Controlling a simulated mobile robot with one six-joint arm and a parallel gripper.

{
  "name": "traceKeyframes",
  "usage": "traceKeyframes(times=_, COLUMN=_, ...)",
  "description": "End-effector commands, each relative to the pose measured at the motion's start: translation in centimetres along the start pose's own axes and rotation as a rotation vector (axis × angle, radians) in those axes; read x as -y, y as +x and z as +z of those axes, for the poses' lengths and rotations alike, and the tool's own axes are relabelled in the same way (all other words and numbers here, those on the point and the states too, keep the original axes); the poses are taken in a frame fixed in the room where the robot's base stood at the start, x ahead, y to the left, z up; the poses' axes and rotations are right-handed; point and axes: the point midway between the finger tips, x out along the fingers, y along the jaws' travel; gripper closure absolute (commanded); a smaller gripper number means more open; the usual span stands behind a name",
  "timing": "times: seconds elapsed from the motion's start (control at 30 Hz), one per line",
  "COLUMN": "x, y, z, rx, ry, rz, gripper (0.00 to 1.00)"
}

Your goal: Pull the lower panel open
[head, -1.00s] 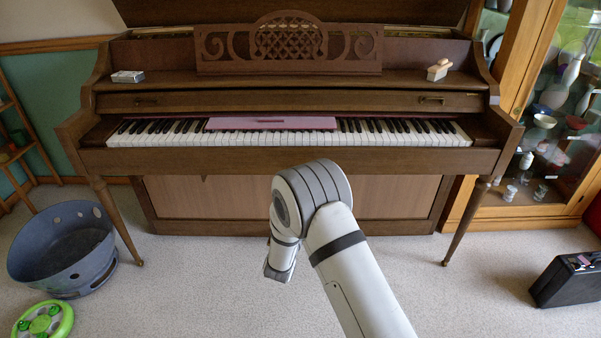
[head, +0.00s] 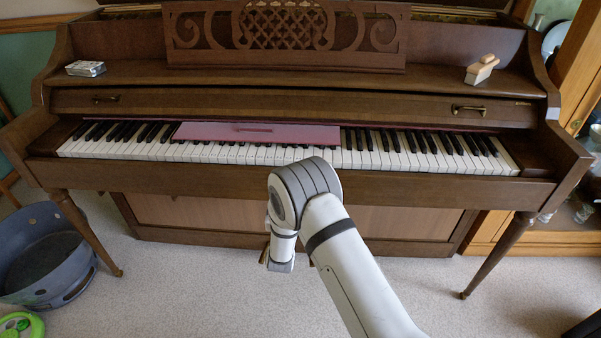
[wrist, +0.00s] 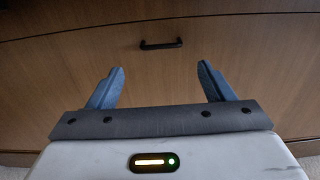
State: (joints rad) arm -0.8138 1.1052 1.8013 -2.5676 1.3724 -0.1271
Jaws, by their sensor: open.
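The piano's lower panel (wrist: 60,65) is light brown wood and fills most of the wrist view. It also shows below the keyboard in the head view (head: 390,220), partly behind my arm. A dark bar handle (wrist: 161,44) is fixed on the panel, in its upper middle. My gripper (wrist: 160,75) is open and empty, with its two blue fingers apart. The handle lies beyond the fingertips, between them in the picture and not touched. In the head view my wrist hides the handle, and the panel looks shut.
Piano legs stand left (head: 90,235) and right (head: 500,255). A grey tub (head: 45,255) is on the floor at left.

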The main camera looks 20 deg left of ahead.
Motion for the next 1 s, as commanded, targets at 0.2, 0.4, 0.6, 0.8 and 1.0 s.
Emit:
traceKeyframes(times=0.2, x=0.4, y=2.5, z=-0.2, rx=0.003, ry=0.002, rz=-0.008, gripper=0.25)
traceKeyframes(times=0.4, x=0.7, y=5.8, z=-0.2, rx=0.002, ry=0.002, rz=-0.012, gripper=0.25)
traceKeyframes(times=0.6, x=0.7, y=7.8, z=-0.1, rx=0.001, ry=0.001, rz=-0.012, gripper=0.25)
traceKeyframes(times=0.8, x=0.8, y=8.1, z=0.0, rx=-0.001, ry=0.0, rz=-0.012, gripper=0.25)
traceKeyframes(times=1.0, x=0.8, y=8.1, z=0.0, rx=-0.001, ry=0.0, rz=-0.012, gripper=0.33)
